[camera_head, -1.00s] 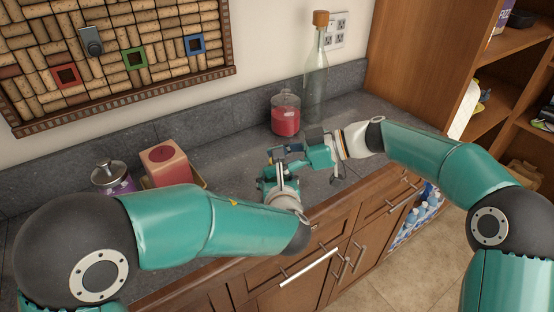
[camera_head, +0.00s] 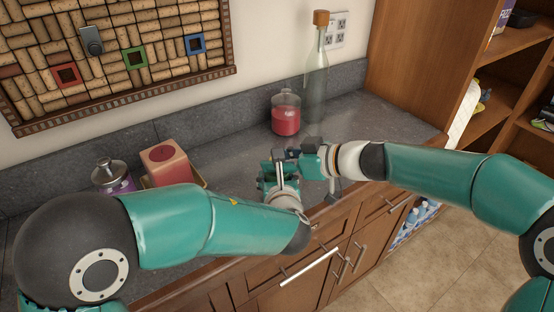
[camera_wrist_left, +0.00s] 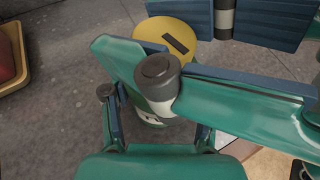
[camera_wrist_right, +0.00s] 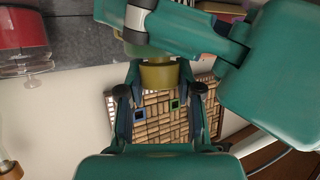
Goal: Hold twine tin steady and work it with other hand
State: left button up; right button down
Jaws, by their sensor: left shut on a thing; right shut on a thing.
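The twine tin shows in the left wrist view as a round yellow lid (camera_wrist_left: 190,38) with a dark slot, its lower part largely hidden by gripper links. My left gripper (camera_head: 279,170) is shut on the tin above the counter. My right gripper (camera_head: 300,153) meets it from the right and is shut on the tin's yellow end. That yellow end (camera_wrist_right: 158,76) also shows between the right fingers in the right wrist view. In the head view the grippers hide nearly all of the tin.
A jar of red liquid (camera_head: 286,120) and a tall corked glass bottle (camera_head: 316,75) stand behind the grippers. The grey counter (camera_head: 385,115) is clear at right, by a wooden shelf unit.

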jog(key=shift+r, duration=0.1)
jog(key=c, duration=0.7)
grip_release()
jog(key=shift+c, duration=0.2)
jog(key=shift+d, duration=0.15)
jog(key=v, duration=1.1)
jog(key=shift+s+d, duration=0.3)
jog(key=shift+d, duration=0.05)
